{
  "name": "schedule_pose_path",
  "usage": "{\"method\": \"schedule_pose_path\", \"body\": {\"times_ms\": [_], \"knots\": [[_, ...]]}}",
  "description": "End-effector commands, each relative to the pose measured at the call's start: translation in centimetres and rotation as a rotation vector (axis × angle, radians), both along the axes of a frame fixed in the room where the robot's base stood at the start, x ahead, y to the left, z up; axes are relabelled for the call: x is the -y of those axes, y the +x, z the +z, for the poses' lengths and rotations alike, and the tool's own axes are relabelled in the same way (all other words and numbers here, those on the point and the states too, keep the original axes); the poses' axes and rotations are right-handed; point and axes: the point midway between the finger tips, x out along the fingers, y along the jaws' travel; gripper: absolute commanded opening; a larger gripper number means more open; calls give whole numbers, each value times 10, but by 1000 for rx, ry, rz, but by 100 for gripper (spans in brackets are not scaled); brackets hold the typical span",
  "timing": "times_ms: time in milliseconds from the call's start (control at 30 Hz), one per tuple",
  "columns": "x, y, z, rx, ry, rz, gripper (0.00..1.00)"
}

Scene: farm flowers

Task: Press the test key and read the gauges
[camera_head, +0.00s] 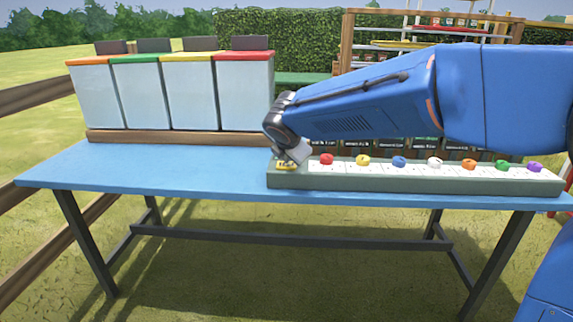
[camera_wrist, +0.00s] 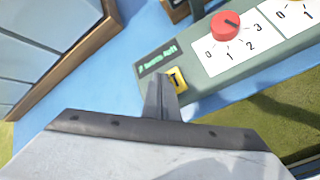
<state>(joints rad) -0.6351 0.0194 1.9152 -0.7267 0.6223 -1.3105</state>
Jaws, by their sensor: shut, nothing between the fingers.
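A long grey-green panel (camera_head: 400,184) lies along the front right of the blue table. A yellow key (camera_head: 285,165) sits at its left end; in the wrist view the yellow key (camera_wrist: 177,79) is partly hidden by my fingers. My gripper (camera_head: 283,163) is shut and empty, its tips at the key; I cannot tell whether they touch it. A small display with green text (camera_wrist: 157,58), too small to read surely, lies beside the key. A red knob (camera_wrist: 226,25) stands on a white plate marked 0 to 3. Gauges (camera_head: 425,144) behind the panel are mostly hidden by my arm.
Bins with orange, green, yellow and red lids (camera_head: 190,90) stand on a wooden base at the back left. More coloured knobs (camera_head: 434,162) run rightward along the panel. The blue tabletop (camera_head: 150,172) is clear at the front left.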

Motion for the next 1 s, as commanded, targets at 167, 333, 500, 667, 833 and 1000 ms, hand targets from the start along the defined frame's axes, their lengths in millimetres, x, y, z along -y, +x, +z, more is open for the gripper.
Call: {"method": "schedule_pose_path", "body": {"times_ms": [167,333,500,667,833,1000], "knots": [[0,0,-2,-1,-1,-1,0],[0,0,-3,-1,0,0,0],[0,0,-3,-1,0,0,0],[0,0,-1,-1,-1,-1,0],[0,0,6,-1,-1,-1,0],[0,0,14,0,1,-1,0]]}}
